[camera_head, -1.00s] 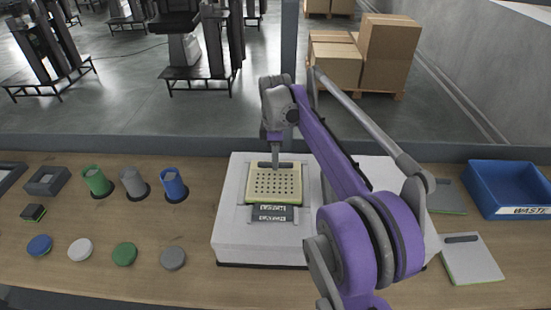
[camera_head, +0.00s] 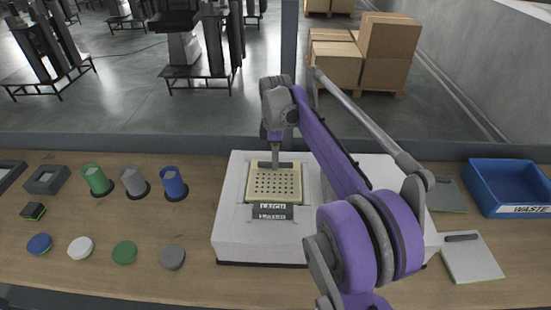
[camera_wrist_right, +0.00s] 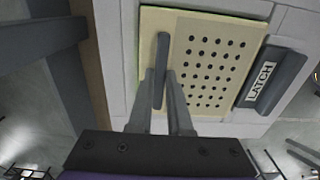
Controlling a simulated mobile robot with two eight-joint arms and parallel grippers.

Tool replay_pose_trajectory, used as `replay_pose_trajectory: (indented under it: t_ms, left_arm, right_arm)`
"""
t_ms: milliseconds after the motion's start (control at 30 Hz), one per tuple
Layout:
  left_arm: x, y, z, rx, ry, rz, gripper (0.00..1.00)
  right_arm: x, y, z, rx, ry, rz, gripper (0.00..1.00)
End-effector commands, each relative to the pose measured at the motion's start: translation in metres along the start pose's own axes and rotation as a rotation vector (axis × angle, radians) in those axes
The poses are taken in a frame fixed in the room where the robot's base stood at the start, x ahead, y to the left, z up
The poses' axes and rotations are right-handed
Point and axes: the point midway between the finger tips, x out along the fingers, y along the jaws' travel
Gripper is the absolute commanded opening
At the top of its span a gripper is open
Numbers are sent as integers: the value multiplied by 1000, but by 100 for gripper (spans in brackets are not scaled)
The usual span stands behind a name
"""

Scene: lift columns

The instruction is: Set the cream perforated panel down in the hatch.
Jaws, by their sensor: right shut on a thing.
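The cream perforated panel (camera_head: 274,187) lies level at the hatch in the top of the white box (camera_head: 230,205). It also fills the middle of the right wrist view (camera_wrist_right: 210,60). My right gripper (camera_head: 275,158) is above the panel's far edge, shut on its dark bar handle (camera_wrist_right: 161,60). In the right wrist view the two fingertips (camera_wrist_right: 160,78) stand on either side of the handle. A dark latch block (camera_head: 272,212) marked LATCH sits just in front of the panel. The hatch opening is hidden under the panel, and I cannot tell whether the panel is fully seated. My left gripper is out of view.
A blue waste bin (camera_head: 510,190) and a grey panel with a handle (camera_head: 472,260) are at the right. Green, grey and blue cups (camera_head: 173,184) and several round lids (camera_head: 125,254) are at the left. My right arm covers the box's right side.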

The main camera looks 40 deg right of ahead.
Motion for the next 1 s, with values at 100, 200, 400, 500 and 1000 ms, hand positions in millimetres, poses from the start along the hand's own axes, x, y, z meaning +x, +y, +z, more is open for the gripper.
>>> replay_pose_trajectory:
  t_ms: [100,200,400,500,1000]
  left_arm:
    - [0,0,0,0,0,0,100]
    - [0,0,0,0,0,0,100]
    - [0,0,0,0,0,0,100]
    - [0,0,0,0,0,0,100]
    - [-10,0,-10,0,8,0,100]
  right_arm:
    - [0,0,0,0,0,0,0]
    - [0,0,0,0,0,0,0]
    - [0,0,0,0,0,0,51]
    - [0,0,0,0,0,0,52]
    - [-17,0,0,0,1,1,52]
